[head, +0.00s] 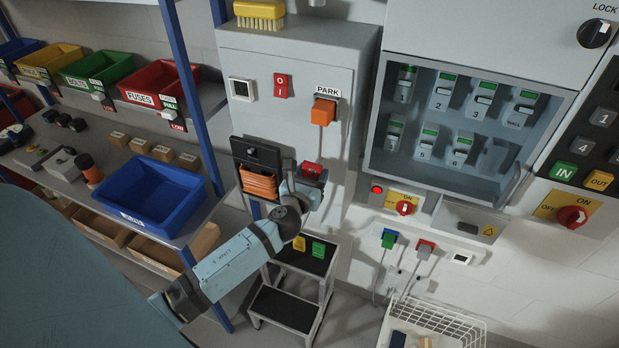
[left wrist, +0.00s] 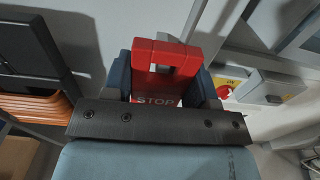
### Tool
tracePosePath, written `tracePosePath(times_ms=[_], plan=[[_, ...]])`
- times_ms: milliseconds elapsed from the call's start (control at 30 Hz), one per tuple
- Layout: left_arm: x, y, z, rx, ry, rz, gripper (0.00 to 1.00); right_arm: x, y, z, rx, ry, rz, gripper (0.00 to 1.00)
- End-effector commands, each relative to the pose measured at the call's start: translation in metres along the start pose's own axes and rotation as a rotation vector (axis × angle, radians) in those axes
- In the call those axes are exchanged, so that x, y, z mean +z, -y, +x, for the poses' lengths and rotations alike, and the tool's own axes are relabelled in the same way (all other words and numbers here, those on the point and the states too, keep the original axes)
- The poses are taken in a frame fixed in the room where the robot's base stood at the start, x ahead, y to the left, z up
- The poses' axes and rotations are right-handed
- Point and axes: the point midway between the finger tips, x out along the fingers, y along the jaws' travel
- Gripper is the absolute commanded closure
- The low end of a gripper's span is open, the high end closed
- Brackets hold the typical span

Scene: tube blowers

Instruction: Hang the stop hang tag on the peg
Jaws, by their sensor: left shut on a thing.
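The stop hang tag (left wrist: 160,72) is red with a rectangular opening near its top and the word STOP below it. It also shows as a small red piece in the head view (head: 312,168). My left gripper (head: 308,180) is shut on its lower part, with one dark finger on each side in the left wrist view (left wrist: 164,88). The tag is held upright in front of the grey cabinet (head: 290,75), below the PARK label. An orange block (head: 323,112) sticks out under that label. I cannot make out a peg for certain. My right gripper is not in view.
A black holder with an orange coiled hose (head: 259,185) is close left of my gripper. A step stool (head: 290,305) stands below. A breaker panel (head: 440,120) is at right. Shelves with a blue bin (head: 150,195) are at left. The cabinet front above the gripper is partly bare.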

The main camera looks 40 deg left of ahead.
Motion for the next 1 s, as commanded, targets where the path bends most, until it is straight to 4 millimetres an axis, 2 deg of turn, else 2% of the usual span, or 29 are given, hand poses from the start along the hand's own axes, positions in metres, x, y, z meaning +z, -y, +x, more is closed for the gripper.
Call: tracePosePath(times_ms=[367,567,1000], plan=[[0.001,0.000,0.022,0.001,0.001,-0.001,0.70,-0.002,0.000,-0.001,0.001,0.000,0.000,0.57],[-0.006,0.000,0.025,0.000,0.000,-0.001,0.70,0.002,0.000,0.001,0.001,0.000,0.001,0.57],[-0.007,0.000,0.026,0.000,0.000,-0.001,0.70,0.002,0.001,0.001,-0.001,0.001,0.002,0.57]])
